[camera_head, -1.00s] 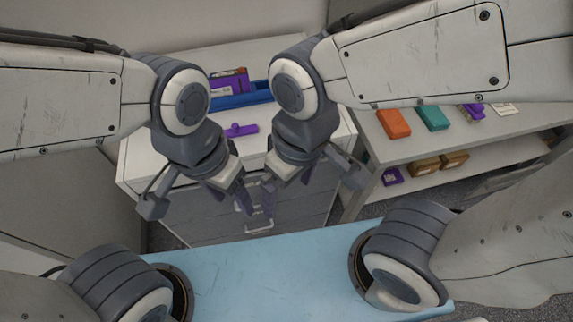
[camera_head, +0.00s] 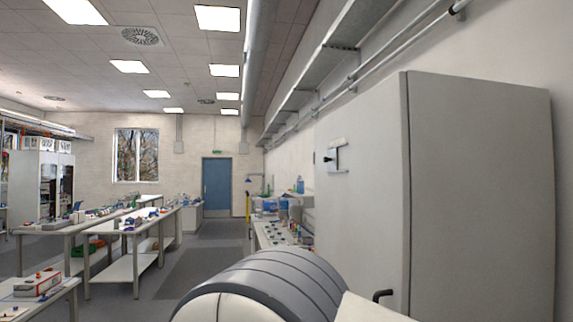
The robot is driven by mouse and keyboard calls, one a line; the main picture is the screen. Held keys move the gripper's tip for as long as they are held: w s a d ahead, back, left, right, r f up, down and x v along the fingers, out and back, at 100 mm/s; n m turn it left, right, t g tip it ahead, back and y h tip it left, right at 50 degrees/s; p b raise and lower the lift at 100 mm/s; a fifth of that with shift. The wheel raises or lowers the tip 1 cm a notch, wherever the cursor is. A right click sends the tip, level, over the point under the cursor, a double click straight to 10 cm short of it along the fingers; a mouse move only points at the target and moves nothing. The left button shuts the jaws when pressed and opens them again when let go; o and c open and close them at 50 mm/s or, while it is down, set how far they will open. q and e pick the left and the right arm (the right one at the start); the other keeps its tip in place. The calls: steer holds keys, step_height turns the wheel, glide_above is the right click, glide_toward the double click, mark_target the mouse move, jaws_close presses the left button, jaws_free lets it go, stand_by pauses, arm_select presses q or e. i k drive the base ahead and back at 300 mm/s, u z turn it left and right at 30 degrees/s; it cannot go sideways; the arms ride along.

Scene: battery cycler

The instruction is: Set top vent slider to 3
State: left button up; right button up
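A tall light grey cabinet (camera_head: 465,200) stands close on the right. On its narrow left-facing side is a pale plate (camera_head: 340,153) with a small dark knob or lever. I cannot tell whether this is the top vent slider, and no scale or numbers are readable. A dark handle (camera_head: 383,295) shows low on the cabinet. Neither of my grippers is in view. Part of my own arm fills the bottom middle and hides the cabinet's lower part.
A long bench (camera_head: 268,236) with small items runs along the right wall beyond the cabinet. Tables (camera_head: 105,228) with loose items stand on the left. The grey floor aisle (camera_head: 205,255) between them is clear up to a blue door (camera_head: 216,184).

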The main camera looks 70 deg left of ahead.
mark_target(331, 159)
steer(key=u, duration=2.35)
steer(key=i, duration=1.95)
steer(key=z, duration=0.3)
